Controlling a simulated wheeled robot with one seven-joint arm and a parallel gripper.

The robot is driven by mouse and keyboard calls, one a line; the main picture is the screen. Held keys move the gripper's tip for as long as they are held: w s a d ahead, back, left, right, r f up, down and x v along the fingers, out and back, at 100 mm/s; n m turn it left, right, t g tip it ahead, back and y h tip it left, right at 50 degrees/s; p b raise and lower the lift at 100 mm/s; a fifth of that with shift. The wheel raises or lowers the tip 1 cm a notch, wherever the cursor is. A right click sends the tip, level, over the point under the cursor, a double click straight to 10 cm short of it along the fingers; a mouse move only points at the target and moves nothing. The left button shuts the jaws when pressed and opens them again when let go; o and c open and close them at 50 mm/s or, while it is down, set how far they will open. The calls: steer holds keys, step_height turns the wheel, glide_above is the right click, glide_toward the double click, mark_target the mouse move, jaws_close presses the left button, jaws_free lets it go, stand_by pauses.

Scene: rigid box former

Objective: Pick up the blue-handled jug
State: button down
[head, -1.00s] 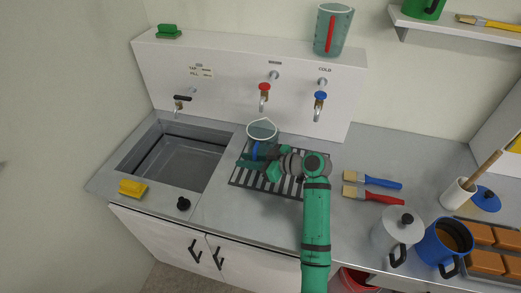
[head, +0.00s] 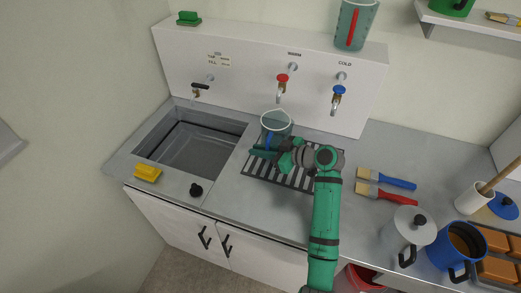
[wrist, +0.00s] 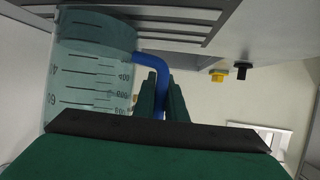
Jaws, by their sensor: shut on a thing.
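The blue-handled jug (head: 276,122) is a clear, greenish measuring jug at the drying rack on the counter. In the wrist view the jug (wrist: 95,75) shows black graduation marks, and its blue handle (wrist: 150,62) lies between my gripper's two green fingers. My gripper (head: 270,151) is shut on the handle, with the arm reaching in from the lower right. Whether the jug's base touches the rack is hard to tell.
The slatted rack (head: 290,178) lies right of the sink (head: 195,145). Taps hang from the back panel, and a red-handled jug (head: 355,25) stands on its ledge.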

steer(key=shift+r, duration=1.3)
steer(key=s+r, duration=1)
steer(key=s, duration=0.3)
steer(key=shift+s+a, duration=0.3)
steer(key=shift+a, duration=0.1)
